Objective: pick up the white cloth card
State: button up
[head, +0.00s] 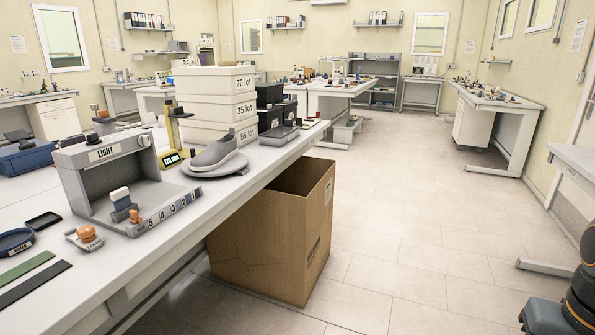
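I cannot clearly make out a white cloth card. My gripper is not in view; only dark parts of my own body show at the lower right, far from the bench.
White lot boxes (215,82) are stacked farther back. An open cardboard box (275,230) stands on the floor against the bench. The tiled floor (420,240) right of it is clear.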

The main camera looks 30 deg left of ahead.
aim_at(120, 198)
jog(key=u, duration=0.45)
jog(key=i, duration=1.1)
jog(key=u, duration=1.8)
jog(key=i, duration=0.85)
jog(key=u, duration=0.8)
